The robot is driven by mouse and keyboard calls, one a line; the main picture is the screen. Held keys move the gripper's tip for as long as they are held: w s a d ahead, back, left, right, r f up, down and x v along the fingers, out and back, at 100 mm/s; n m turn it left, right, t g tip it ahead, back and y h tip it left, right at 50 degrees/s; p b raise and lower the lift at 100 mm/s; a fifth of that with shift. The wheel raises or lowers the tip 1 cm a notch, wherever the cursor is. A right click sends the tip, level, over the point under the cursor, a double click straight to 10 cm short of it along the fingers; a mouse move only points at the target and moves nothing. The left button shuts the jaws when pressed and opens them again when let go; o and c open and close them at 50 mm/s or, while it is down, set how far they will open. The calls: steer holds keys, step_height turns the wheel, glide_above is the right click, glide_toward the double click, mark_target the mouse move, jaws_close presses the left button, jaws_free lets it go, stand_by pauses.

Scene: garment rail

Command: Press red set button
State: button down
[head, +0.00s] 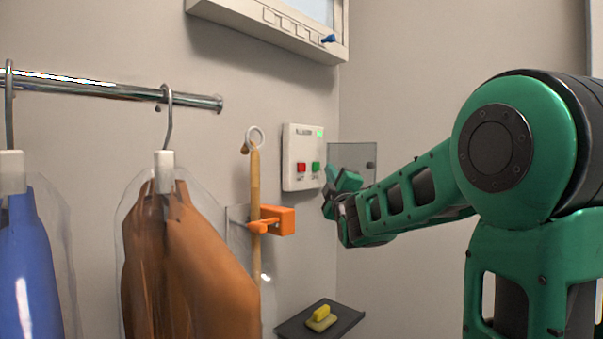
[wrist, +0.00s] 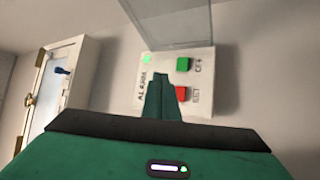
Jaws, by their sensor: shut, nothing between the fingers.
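The red set button (head: 301,168) sits at the lower left of a white alarm panel (head: 300,144) on the back wall, beside a green button (head: 316,167). In the wrist view the red button (wrist: 181,93) is next to the lettering SET, and the green button (wrist: 184,64) next to OFF. A green lamp (head: 320,134) is lit on the panel. The panel's clear cover (head: 365,152) stands swung open to the right. My gripper (head: 332,178) is shut and empty, just right of the buttons in the head view. In the wrist view my closed fingers (wrist: 161,80) overlap the panel; contact cannot be told.
Left of the panel a wooden stick (head: 255,185) hangs in an orange clip (head: 278,220). Bagged brown (head: 180,250) and blue garments (head: 32,260) hang from a rail (head: 110,88). Below are a dark shelf (head: 345,318) with a yellow item (head: 321,318); above, a white cabinet (head: 270,30).

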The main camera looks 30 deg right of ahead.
glide_toward(306, 163)
steer(key=w+d+r, duration=0.2)
steer(key=w, duration=0.1)
steer(key=shift+w, duration=0.3)
steer(key=shift+w+a+r, duration=0.1)
steer(key=shift+w+a, duration=0.1)
steer(key=shift+w, duration=0.35)
stand_by(2.6)
steer(key=shift+s, duration=0.1)
stand_by(0.4)
steer(key=shift+s+d, duration=0.3)
steer(key=shift+s, duration=0.35)
steer(key=s, duration=0.1)
steer(key=s+d, duration=0.1)
steer(key=s, duration=0.2)
steer(key=shift+s+d, duration=0.35)
stand_by(0.7)
